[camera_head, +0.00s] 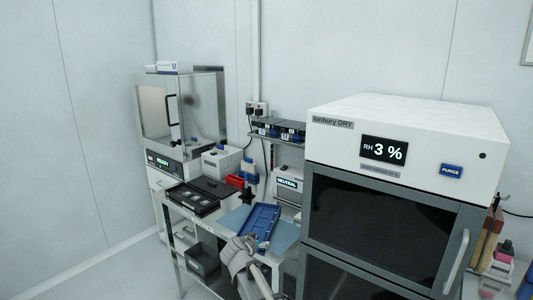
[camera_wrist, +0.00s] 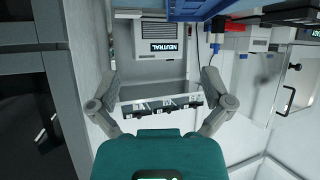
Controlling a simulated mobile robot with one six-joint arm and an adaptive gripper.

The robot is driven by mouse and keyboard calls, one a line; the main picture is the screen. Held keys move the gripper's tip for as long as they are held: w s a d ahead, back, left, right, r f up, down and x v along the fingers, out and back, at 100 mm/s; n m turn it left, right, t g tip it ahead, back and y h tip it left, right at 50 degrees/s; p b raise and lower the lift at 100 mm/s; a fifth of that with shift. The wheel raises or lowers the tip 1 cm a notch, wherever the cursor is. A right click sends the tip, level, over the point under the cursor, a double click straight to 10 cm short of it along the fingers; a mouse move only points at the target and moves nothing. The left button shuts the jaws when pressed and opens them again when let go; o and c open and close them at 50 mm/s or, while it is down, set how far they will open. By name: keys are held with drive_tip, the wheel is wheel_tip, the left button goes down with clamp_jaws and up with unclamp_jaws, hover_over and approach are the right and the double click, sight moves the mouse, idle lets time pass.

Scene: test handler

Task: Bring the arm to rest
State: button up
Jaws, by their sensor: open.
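My gripper (camera_wrist: 161,74) is open, with its two grey fingers spread wide and nothing between them. The wrist view looks upside down, and the shelf with dark bins (camera_wrist: 162,106) shows beyond the fingers, apart from them. In the head view my arm (camera_head: 243,257) reaches in from the bottom edge at the front of the bench, close to a blue tray (camera_head: 261,219). The exact gap between my arm and the tray cannot be told. The tray's blue underside or edge shows at the top of the wrist view (camera_wrist: 205,8).
A large dry cabinet (camera_head: 405,135) stands close on the right. The box marked NEUTRAL (camera_head: 288,184) stands behind the tray. The floor at far left is clear.

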drive_tip(key=s+d+f+g, duration=0.3)
drive_tip(key=s+d, duration=0.2)
drive_tip(key=d, duration=0.3)
drive_tip(key=s+d+f+g, duration=0.3)
drive_tip(key=s+d, duration=0.3)
drive_tip(key=d, duration=0.1)
drive_tip(key=s+d+f+n+g+y, duration=0.1)
drive_tip(key=s+d+g+y, duration=0.1)
drive_tip(key=s, duration=0.5)
drive_tip(key=s+d+f+n+g+y+p, duration=0.1)
drive_tip(key=s+d+n+g, duration=0.1)
drive_tip(key=s, duration=0.5)
drive_tip(key=shift+d+g+y, duration=0.4)
drive_tip(key=shift+d+g, duration=0.4)
drive_tip(key=shift+d, duration=0.05)
